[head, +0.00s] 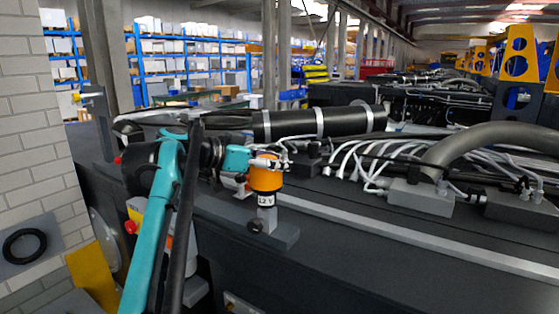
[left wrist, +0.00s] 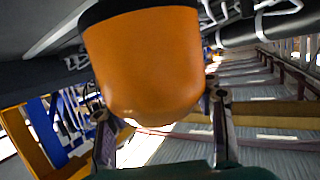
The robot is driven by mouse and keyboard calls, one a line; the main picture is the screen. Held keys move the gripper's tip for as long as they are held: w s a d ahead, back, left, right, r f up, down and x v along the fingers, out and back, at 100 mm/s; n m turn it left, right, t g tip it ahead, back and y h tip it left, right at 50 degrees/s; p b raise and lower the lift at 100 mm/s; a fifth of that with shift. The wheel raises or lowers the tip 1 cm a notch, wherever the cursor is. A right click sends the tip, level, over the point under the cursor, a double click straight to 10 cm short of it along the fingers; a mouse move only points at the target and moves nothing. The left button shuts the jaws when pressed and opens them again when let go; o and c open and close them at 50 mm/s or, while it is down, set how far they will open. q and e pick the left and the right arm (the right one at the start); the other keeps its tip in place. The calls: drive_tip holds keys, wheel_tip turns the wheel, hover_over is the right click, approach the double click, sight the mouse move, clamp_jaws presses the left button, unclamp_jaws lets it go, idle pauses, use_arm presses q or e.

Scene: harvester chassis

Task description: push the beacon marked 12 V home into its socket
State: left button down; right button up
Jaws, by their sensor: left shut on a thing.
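The orange beacon (head: 265,179) stands upright over a grey post marked 12 V (head: 266,200) on a dark block (head: 285,235). Whether it is fully seated cannot be told. My left gripper (head: 268,162) is at the beacon's top, shut on it. In the left wrist view the beacon (left wrist: 145,65) fills the upper middle, with a dark band at its other end. The fingers of my left gripper (left wrist: 163,120) lie on either side of its rounded end. My right gripper is not in view.
A thick black cylinder with silver bands (head: 320,122) lies behind the gripper. White hoses (head: 370,165) and a grey connector block (head: 418,195) are to the right. A pale rail (head: 400,250) runs along the dark chassis deck. The deck in front is mostly clear.

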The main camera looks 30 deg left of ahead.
use_arm(q)
drive_tip(key=shift+f, duration=0.35)
drive_tip(key=c, duration=0.5)
unclamp_jaws()
drive_tip(key=v, duration=1.2)
drive_tip(key=shift+r, duration=0.1)
